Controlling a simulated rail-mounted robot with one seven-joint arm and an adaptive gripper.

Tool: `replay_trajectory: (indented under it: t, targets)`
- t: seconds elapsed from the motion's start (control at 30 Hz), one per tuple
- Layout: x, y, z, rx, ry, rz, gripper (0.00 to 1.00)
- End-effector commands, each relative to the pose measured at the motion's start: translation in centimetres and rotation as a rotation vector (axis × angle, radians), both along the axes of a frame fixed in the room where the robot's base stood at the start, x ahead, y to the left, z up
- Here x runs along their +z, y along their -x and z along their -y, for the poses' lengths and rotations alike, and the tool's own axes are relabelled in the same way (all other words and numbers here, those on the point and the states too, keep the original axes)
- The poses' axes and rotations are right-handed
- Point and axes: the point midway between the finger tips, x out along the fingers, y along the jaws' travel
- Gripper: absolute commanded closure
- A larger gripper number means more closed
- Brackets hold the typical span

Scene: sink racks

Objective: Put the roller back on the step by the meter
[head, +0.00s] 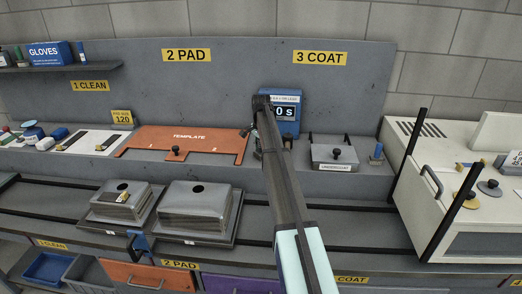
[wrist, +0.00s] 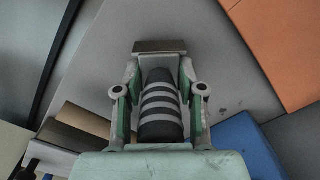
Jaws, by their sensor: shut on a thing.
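My gripper (wrist: 159,72) is shut on a dark cylinder with pale rings, which I take to be the roller (wrist: 160,108). It lies lengthwise between the fingers. A flat brownish bar (wrist: 160,46) shows at the fingertips; I cannot tell whether it belongs to the roller. The meter (head: 288,113) is a blue box with a lit display on the step (head: 210,179), partly behind my arm. In the wrist view a blue body (wrist: 245,145), likely the meter, is at the lower right. In the head view my arm mostly hides the gripper, close to the meter's left side.
The orange template (head: 190,143) lies left of the meter. A grey lidded undercoat tin (head: 333,154) and a small blue item (head: 377,153) stand to its right. A white machine (head: 460,180) is far right.

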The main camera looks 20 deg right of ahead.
Motion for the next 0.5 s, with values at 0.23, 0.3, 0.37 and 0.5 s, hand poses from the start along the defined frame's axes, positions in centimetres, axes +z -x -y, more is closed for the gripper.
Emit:
replay_trajectory:
  t: [0.23,0.3,0.37,0.5]
  targets:
    - [-0.08,0.00,0.00,0.000,0.000,0.000,0.36]
    - [-0.08,0.00,0.00,0.000,0.000,0.000,0.36]
    - [-0.07,0.00,0.00,0.000,0.000,0.000,0.36]
    - [0.32,-0.02,0.01,0.000,0.000,0.000,0.36]
